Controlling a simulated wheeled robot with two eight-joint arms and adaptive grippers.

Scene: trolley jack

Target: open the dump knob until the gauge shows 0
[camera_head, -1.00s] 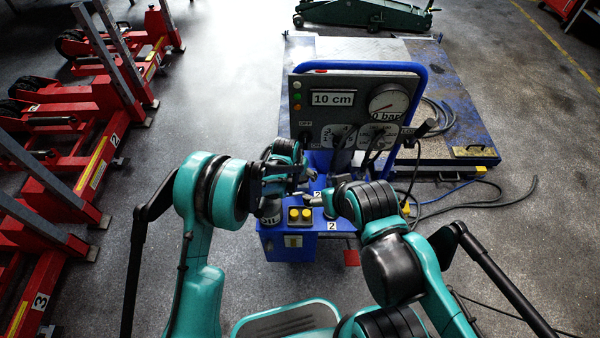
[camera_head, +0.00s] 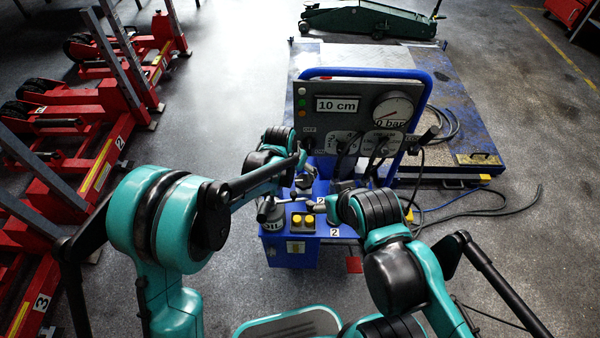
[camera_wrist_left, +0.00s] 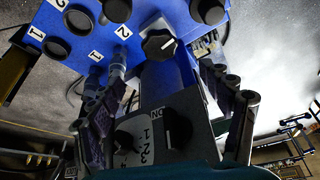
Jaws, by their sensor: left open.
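The blue pump cart has an upright grey panel (camera_head: 345,88) with a "10 cm" display (camera_head: 338,105) and a round gauge (camera_head: 393,108). Its label ends in "0 bar", but the front is partly hidden and I cannot read the needle exactly. A black round knob with a white mark (camera_wrist_left: 160,44) is on the cart's blue surface, probably the dump knob. My left gripper (camera_wrist_left: 162,70) is open, its fingers either side of the knob's line, apparently not touching it.
A rotary switch marked "ON" (camera_wrist_left: 178,127) is close below the left fingers. Levers (camera_head: 378,150) stand before the panel. Red lifting columns (camera_head: 110,110) stand left; hoses (camera_head: 480,208) lie right.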

